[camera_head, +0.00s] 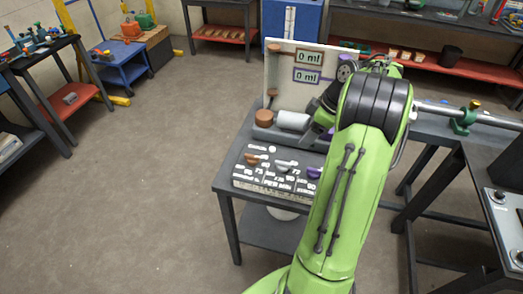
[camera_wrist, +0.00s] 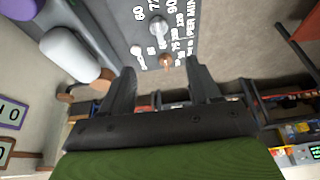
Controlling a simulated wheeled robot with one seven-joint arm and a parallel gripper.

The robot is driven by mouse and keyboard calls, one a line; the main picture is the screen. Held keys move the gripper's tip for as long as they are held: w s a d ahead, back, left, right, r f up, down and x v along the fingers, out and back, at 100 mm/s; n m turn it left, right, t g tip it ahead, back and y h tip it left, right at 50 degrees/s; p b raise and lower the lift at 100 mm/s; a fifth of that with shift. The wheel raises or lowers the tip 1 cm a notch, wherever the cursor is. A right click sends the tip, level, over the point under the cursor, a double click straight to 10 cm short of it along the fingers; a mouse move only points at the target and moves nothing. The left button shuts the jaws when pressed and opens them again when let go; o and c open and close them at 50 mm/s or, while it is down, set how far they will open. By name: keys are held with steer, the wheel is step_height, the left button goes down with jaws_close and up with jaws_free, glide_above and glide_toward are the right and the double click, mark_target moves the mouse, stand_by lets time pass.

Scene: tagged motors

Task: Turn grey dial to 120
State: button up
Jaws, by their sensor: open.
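My green arm hides part of the panel's right side.
The panel lies on a dark table (camera_head: 226,184). Behind it stands a white board with two "0 ml" displays (camera_head: 308,56). A white cylinder (camera_head: 292,121) and a brown knob (camera_head: 264,117) sit close behind the dials. Open floor lies to the left.

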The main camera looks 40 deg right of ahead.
mark_target(284, 163)
steer(key=b+x, duration=0.4)
steer(key=x, duration=1.1)
steer(key=shift+w+d+f, duration=0.1)
steer(key=shift+w+f, duration=0.05)
steer(key=shift+f, duration=0.25)
steer(key=c, duration=1)
